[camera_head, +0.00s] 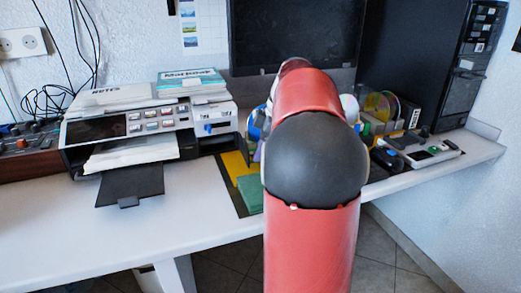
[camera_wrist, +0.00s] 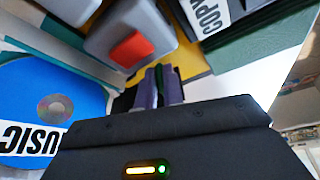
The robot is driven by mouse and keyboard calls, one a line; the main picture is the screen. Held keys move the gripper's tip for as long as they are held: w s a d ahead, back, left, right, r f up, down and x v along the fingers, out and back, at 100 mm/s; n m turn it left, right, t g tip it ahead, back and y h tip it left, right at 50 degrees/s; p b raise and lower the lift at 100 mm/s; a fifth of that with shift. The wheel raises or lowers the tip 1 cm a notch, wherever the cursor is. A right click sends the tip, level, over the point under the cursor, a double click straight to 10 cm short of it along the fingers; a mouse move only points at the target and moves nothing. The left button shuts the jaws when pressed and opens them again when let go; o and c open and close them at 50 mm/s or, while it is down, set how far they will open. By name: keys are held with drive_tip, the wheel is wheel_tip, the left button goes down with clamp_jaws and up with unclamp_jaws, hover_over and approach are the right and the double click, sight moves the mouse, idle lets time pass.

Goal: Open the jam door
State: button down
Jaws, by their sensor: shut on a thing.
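A grey printer (camera_head: 160,122) stands on the desk at left in the head view, with a row of buttons on its front and a dark tray (camera_head: 130,184) sticking out below. I cannot make out which part is the jam door. My arm hides my gripper in the head view. In the wrist view my gripper (camera_wrist: 165,78) is shut on a thin dark green thing, mostly hidden between its fingers. A grey thing with a red block (camera_wrist: 131,49) is just beyond the fingers at left.
A blue disc (camera_wrist: 50,85) labelled MUSIC lies left in the wrist view. A dark green thing (camera_wrist: 255,42) lies at right. In the head view, a monitor (camera_head: 296,35) stands behind my arm and electronics (camera_head: 425,153) lie at right. The desk's front left (camera_head: 50,235) is clear.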

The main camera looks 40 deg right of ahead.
drive_tip(key=shift+w+r, duration=0.1)
drive_tip(key=c, duration=1.5)
unclamp_jaws()
drive_tip(key=shift+c, duration=0.2)
drive_tip(key=p+v, duration=0.1)
drive_tip(key=v, duration=0.6)
drive_tip(key=shift+d+r, duration=0.1)
drive_tip(key=shift+r, duration=0.25)
